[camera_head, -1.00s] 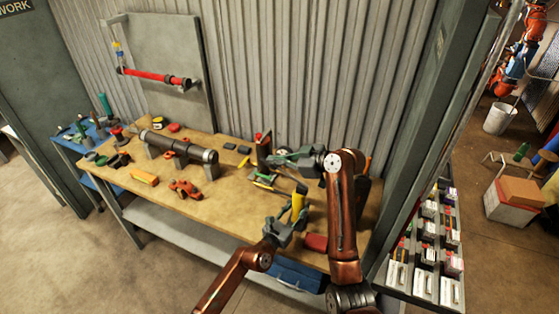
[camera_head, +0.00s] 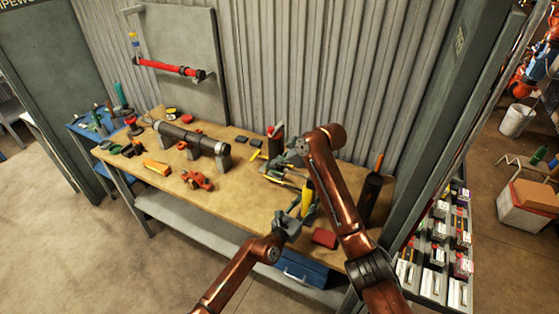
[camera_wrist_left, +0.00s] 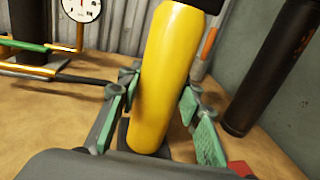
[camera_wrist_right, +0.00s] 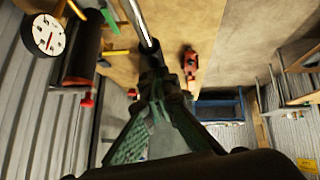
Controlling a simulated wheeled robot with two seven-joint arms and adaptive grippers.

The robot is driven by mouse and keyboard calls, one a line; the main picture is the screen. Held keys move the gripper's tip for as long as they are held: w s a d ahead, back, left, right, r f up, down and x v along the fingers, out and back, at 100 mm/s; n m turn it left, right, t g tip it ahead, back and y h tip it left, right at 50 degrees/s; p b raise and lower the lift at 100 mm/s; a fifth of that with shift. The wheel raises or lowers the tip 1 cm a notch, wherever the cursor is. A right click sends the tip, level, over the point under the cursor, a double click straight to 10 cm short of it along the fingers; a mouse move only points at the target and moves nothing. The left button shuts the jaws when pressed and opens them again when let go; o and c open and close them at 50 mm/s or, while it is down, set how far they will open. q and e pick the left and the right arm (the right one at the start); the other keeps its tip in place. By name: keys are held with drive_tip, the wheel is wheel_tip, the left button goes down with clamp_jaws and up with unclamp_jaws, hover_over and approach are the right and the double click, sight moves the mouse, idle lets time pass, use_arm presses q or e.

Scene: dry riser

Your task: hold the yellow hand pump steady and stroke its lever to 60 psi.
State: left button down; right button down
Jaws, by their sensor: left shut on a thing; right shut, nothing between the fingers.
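The yellow hand pump (camera_head: 308,196) stands at the right part of the bench. In the left wrist view its yellow body (camera_wrist_left: 167,75) leans slightly between the green finger pads. My left gripper (camera_head: 297,216) is shut on this body. My right gripper (camera_head: 284,160) is shut and empty, behind the pump. In the right wrist view a shiny rod (camera_wrist_right: 141,22), perhaps the lever, reaches the shut fingertips (camera_wrist_right: 154,75); I cannot tell whether they touch. A round white gauge (camera_wrist_right: 47,36) shows there and in the left wrist view (camera_wrist_left: 81,9); its reading is too small to tell.
A dark cylinder (camera_head: 370,196) stands right of the pump. A red block (camera_head: 324,238) lies near the front edge. A red clamp (camera_head: 197,180) and a dark pipe on supports (camera_head: 188,138) lie left. Bare bench top (camera_head: 235,195) lies between clamp and pump.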

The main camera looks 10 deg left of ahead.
drive_tip(key=shift+d+f, duration=0.15)
drive_tip(key=shift+f, duration=0.3)
drive_tip(key=shift+s+d+r, duration=0.1)
use_arm(q)
drive_tip(key=shift+r, duration=0.1)
use_arm(e)
drive_tip(key=v, duration=1)
drive_tip(key=shift+r, duration=0.15)
wheel_tip(320, 180, up, 12)
drive_tip(key=m+h, duration=0.1)
drive_tip(key=h, duration=0.3)
drive_tip(key=shift+s+m+g, duration=0.3)
drive_tip(key=shift+s, duration=0.15)
